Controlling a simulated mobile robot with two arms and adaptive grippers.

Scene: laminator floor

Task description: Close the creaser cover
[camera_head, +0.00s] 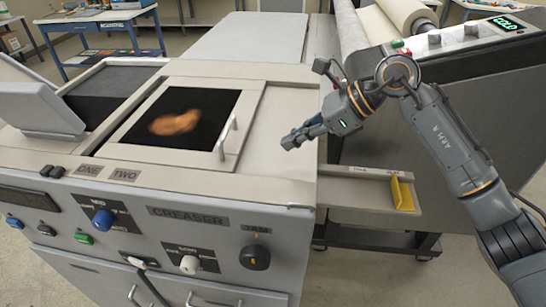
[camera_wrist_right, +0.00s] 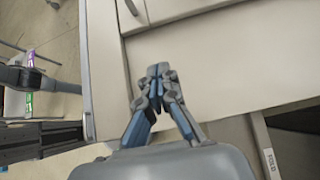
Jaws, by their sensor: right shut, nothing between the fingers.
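The creaser (camera_head: 200,232) is a pale grey machine with its name on the front panel. Its cover (camera_head: 150,143) is a pale frame around a dark window, with a brownish-orange shape showing in the window. A bar handle (camera_head: 228,137) stands along the cover's right side. The cover looks flat in the top of the machine; I cannot tell whether it is fully seated. My right gripper (camera_head: 290,141) is shut and empty, to the right of the handle and apart from it. In the wrist view its fingertips (camera_wrist_right: 158,72) are together over the pale top surface. My left gripper is not in view.
A grey raised lid (camera_head: 38,105) and a dark recess (camera_head: 105,80) lie left of the cover. A side tray (camera_head: 350,188) with a yellow piece (camera_head: 402,194) juts out at right. Behind my right arm is a roll machine with a green display (camera_head: 507,23).

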